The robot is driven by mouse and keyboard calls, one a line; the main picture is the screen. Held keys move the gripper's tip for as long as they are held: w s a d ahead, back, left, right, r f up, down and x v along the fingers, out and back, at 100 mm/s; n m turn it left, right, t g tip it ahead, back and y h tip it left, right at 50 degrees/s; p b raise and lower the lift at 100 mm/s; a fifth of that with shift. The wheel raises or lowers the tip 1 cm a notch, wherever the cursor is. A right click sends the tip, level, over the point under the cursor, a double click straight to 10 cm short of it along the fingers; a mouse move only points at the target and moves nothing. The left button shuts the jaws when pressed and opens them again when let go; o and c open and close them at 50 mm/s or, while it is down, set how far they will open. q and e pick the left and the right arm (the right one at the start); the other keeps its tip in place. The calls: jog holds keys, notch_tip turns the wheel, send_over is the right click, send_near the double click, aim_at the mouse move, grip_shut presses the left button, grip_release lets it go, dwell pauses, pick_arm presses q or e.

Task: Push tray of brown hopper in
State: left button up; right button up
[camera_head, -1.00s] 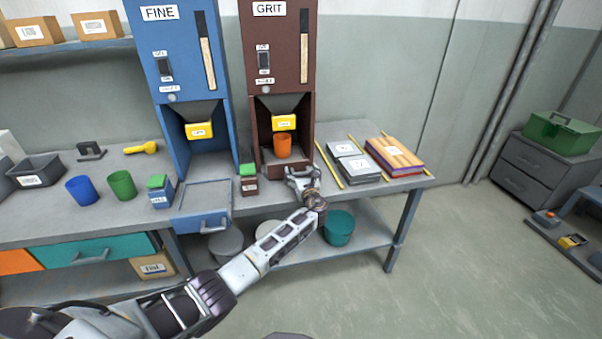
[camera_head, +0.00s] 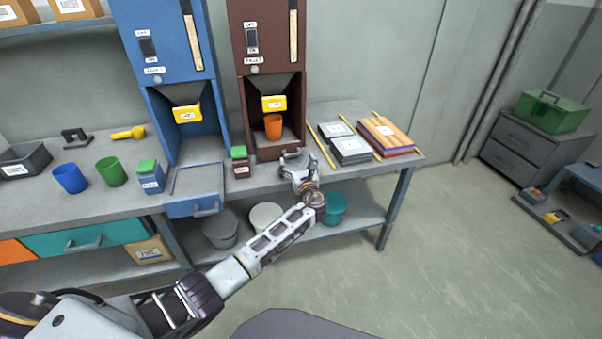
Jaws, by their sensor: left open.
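The brown hopper (camera_head: 265,42) stands on the bench right of the blue hopper. Its tray (camera_head: 281,153) sits in the bottom opening, with its front about level with the hopper's front. An orange cup (camera_head: 273,126) stands inside, under the yellow-labelled chute (camera_head: 274,103). My left gripper (camera_head: 296,156) is open and empty just in front of the tray's right side, by the bench edge. It hides part of that area, and I cannot tell whether it touches the tray. My right gripper is not in view.
The blue hopper's tray (camera_head: 194,207) sticks out past the bench edge at left. A small brown jar with green lid (camera_head: 240,163) stands left of the brown hopper. Yellow rods and stacked sheets (camera_head: 345,144) lie right.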

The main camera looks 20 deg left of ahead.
pick_arm(q)
jog(key=shift+v, duration=2.85)
jog(key=shift+f, duration=0.1)
